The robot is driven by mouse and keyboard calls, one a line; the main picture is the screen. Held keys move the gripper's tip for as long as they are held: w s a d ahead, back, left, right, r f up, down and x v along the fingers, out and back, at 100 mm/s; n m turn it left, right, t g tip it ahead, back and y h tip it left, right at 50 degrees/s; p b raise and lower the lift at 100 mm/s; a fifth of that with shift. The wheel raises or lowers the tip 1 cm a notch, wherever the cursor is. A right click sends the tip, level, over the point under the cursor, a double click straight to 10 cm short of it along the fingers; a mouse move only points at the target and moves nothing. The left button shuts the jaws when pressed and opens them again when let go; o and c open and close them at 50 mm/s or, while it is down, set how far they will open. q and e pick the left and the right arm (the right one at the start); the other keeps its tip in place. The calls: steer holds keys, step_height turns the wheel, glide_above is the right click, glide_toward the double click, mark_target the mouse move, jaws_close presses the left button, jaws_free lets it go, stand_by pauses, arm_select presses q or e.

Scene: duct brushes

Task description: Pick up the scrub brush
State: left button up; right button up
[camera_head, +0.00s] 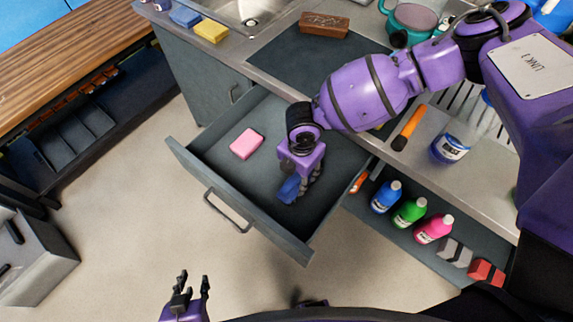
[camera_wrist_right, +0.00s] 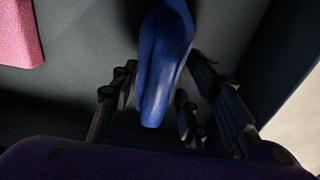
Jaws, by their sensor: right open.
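The blue scrub brush (camera_head: 289,188) lies in the open drawer (camera_head: 206,178), partly hidden behind my right gripper (camera_head: 304,187). In the right wrist view, its smooth blue body (camera_wrist_right: 165,65) stretches between the fingers of my right gripper (camera_wrist_right: 160,95). Those fingers are open, with gaps on both sides of the brush. I cannot see the brush's bristles. My left gripper (camera_head: 193,284) is open and empty over the floor at the bottom left, well apart from the drawer.
A pink sponge (camera_head: 246,144) lies in the drawer left of the brush. Colored bottles (camera_head: 409,213) fill a shelf at right. A brown block (camera_head: 324,25) sits on the counter.

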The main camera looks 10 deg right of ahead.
jaws_close()
steer(key=shift+r, duration=0.15)
step_height(320, 180, up, 10)
steer(key=shift+f+p, duration=0.1)
steer(key=shift+p, duration=0.25)
stand_by(0.3)
